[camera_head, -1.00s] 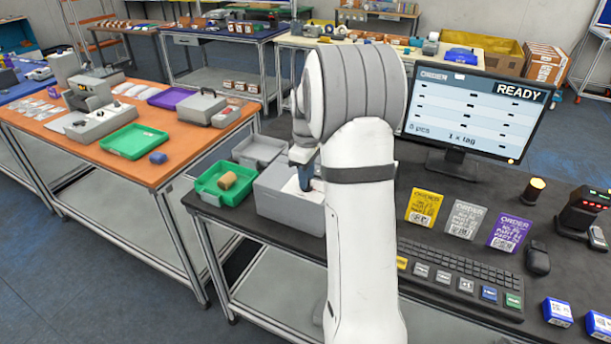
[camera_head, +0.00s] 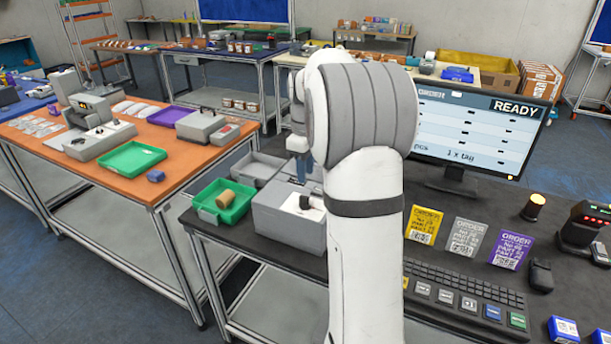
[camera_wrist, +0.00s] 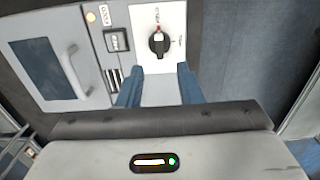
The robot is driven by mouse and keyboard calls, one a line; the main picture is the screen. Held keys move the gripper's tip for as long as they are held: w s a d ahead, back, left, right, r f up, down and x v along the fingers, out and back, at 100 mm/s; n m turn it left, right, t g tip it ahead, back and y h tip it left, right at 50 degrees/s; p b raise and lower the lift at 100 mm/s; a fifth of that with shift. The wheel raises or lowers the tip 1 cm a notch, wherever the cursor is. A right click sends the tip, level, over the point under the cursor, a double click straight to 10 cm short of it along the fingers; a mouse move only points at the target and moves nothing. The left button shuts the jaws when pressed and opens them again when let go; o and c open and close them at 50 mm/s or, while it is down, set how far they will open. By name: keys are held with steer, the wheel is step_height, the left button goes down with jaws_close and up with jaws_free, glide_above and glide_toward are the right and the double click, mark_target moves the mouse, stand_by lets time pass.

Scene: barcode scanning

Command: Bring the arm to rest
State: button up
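My arm (camera_head: 365,230) rises through the middle of the head view and bends over at the top. My gripper (camera_head: 303,168) hangs above a grey box with a white panel and a black knob (camera_head: 305,203). In the wrist view my gripper's two blue fingers (camera_wrist: 160,70) are apart with nothing between them. The black rotary knob (camera_wrist: 157,43) on the white panel lies beyond the fingertips, clear of them. Part of the grey box (camera_head: 285,228) is hidden behind my arm.
A green bin (camera_head: 208,216) with a brown cylinder (camera_head: 225,199) stands left of the box. The monitor (camera_head: 475,130), reading READY, stands to the right, behind order cards (camera_head: 465,238) and a keyboard (camera_head: 465,292). An orange table (camera_head: 105,165) is at the left.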

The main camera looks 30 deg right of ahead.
stand_by(0.4)
steer(key=s+a+m+t, duration=0.1)
steer(key=s+a+m, duration=0.1)
steer(key=s+a, duration=0.3)
steer(key=s+a+m+t, duration=0.1)
steer(key=s+a+m, duration=0.2)
steer(key=s, duration=0.9)
steer(key=s+a+m+t, duration=0.1)
steer(key=s+a+m, duration=0.1)
steer(key=s+a, duration=0.6)
steer(key=shift+s+a+f+m, duration=0.2)
steer(key=shift+s+f+m, duration=0.25)
steer(key=shift+s, duration=0.4)
